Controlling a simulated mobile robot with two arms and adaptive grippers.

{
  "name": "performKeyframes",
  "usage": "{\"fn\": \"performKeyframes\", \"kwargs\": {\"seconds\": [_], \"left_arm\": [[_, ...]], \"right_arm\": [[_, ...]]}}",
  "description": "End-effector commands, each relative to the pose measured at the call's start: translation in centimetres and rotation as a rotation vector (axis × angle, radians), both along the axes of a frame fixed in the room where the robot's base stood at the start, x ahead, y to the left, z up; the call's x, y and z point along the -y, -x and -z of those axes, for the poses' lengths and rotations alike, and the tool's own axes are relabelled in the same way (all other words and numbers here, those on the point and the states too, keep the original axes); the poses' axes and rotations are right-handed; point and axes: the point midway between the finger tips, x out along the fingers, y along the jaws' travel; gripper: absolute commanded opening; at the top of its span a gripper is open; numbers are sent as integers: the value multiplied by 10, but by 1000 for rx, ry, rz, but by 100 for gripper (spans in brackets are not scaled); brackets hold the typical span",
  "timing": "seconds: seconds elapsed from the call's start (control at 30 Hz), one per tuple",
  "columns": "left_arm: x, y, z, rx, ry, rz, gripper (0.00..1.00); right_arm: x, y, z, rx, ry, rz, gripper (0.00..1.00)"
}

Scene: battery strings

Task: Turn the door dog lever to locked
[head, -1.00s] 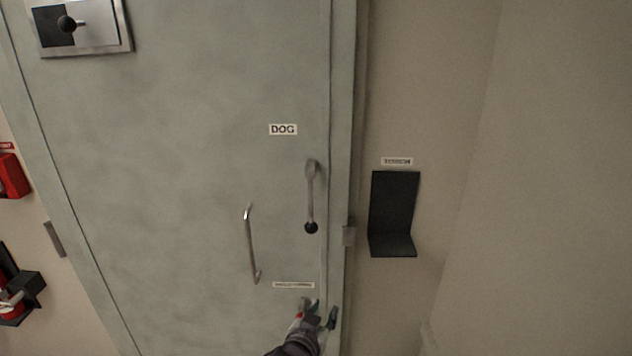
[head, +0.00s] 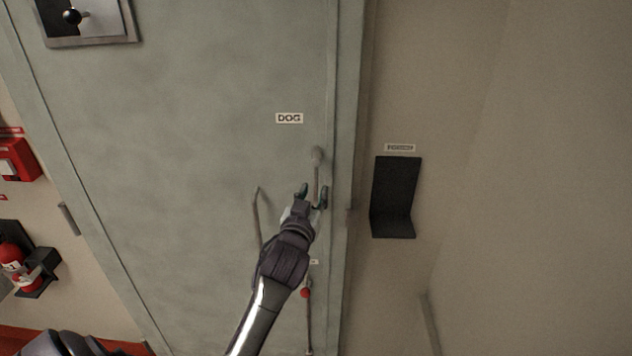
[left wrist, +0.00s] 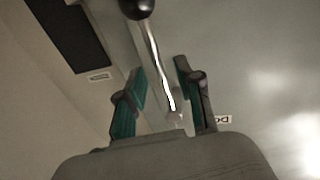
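The dog lever (head: 317,156) is on the grey-green door, below the "DOG" label (head: 289,118). It hangs down from its pivot. In the left wrist view its metal shaft (left wrist: 157,62) runs between my fingers to a black knob (left wrist: 137,8) beyond the fingertips. My left gripper (head: 312,193) is open at the lever's lower part and hides the knob in the head view. In the left wrist view its fingers (left wrist: 158,72) stand apart on either side of the shaft. Contact with the lever cannot be told. My right gripper is not in view.
A door handle (head: 256,215) is left of my gripper, partly hidden by my arm. A red-knobbed rod (head: 306,293) shows below. A black bracket (head: 394,197) is on the wall to the right. A fire extinguisher (head: 14,265) is at far left.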

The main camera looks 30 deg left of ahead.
Motion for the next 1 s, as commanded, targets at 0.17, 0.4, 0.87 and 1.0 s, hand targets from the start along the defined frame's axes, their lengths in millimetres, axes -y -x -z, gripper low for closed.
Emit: {"fn": "performKeyframes", "kwargs": {"seconds": [0.17,0.4,0.87,1.0], "left_arm": [[-8,-21,-1,-1,-2,0,35],[-10,-27,1,0,0,1,35],[-10,-27,1,-1,0,1,0],[-10,-27,1,-1,0,1,0]], "right_arm": [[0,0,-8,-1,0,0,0],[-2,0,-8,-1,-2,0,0],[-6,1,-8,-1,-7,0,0],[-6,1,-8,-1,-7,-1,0]]}}
